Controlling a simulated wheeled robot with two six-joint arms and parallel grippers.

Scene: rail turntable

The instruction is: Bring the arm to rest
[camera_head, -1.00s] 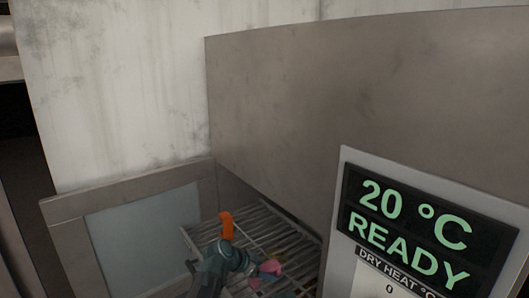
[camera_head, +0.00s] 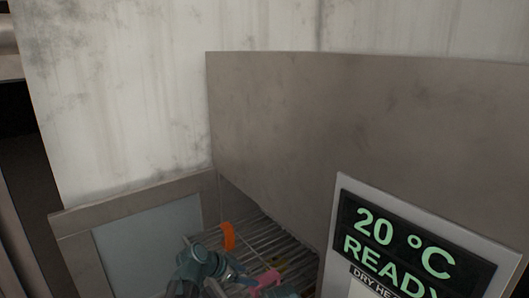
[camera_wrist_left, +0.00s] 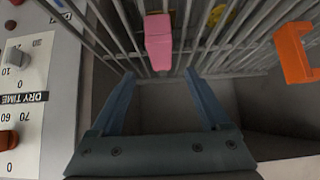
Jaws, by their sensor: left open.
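My left gripper (camera_wrist_left: 160,88) is open in the left wrist view, its two blue fingers spread with nothing held between them. In the head view my left arm reaches in low beside the wire rack (camera_head: 262,232), and its gripper is cut off at the bottom edge. A pink piece (camera_wrist_left: 158,42) is at the rack, ahead of the fingertips and apart from them. It also shows in the head view (camera_head: 266,279). My right gripper is in neither view.
An orange piece (camera_head: 228,236) is at the rack's left side. A steel wall (camera_head: 360,120) rises behind the rack. A display panel (camera_head: 420,240) reading 20 °C stands at right. A framed glass pane (camera_head: 150,238) is at left. A control panel (camera_wrist_left: 40,85) is beside the gripper.

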